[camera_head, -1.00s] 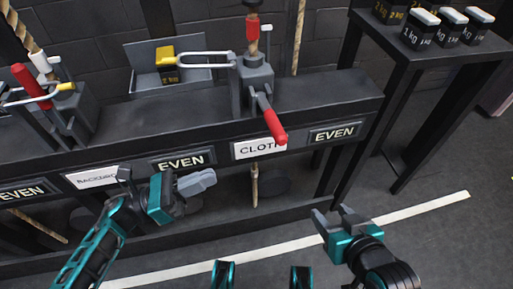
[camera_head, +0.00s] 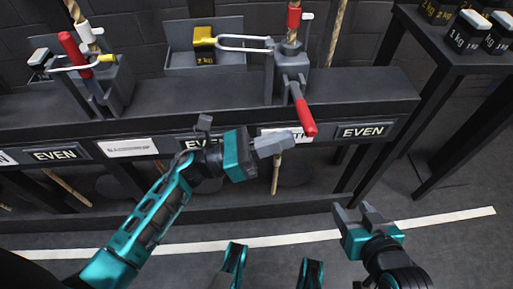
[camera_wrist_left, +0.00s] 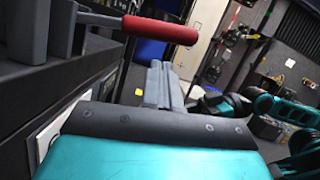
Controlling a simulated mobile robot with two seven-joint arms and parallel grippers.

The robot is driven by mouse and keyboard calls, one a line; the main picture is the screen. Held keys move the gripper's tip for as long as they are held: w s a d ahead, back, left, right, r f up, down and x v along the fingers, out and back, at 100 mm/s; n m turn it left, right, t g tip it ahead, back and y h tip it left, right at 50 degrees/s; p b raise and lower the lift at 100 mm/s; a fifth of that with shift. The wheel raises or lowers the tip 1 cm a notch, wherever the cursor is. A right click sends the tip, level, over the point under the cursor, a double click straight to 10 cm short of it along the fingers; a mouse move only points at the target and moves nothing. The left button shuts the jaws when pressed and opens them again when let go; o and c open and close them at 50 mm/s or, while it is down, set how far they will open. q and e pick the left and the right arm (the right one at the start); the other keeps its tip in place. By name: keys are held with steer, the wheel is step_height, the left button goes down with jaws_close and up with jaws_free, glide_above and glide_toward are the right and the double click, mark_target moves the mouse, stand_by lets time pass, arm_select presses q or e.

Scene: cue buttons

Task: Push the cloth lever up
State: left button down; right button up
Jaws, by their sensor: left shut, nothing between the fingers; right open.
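The cloth lever (camera_head: 304,115) has a red grip and slants down from a grey bracket (camera_head: 291,72) on the bench edge. Its grip (camera_wrist_left: 160,29) also shows in the left wrist view, running sideways above my fingers. My left gripper (camera_head: 284,141) is shut and empty, just below and left of the grip's lower end, with a small gap apparent. It partly covers the white CLOTH label (camera_head: 303,133). In the left wrist view my left fingertips (camera_wrist_left: 156,72) lie below the red grip. My right gripper (camera_head: 360,210) is open and empty at lower right, away from the bench.
A second red lever (camera_head: 74,52) stands raised at left. A yellow-topped weight (camera_head: 204,48) sits by a fork on the bench (camera_head: 190,105). EVEN plates (camera_head: 362,131) line the front edge. A side table (camera_head: 450,60) with weights is at right. Floor in front is clear.

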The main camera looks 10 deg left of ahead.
mark_target(301, 105)
arm_select(q)
steer(key=shift+w+d+r, duration=0.2)
steer(key=shift+d+r, duration=0.05)
steer(key=shift+r, duration=0.3)
steer(key=shift+w+d+r, duration=0.15)
steer(key=shift+d+r, duration=0.05)
steer(key=shift+r, duration=0.3)
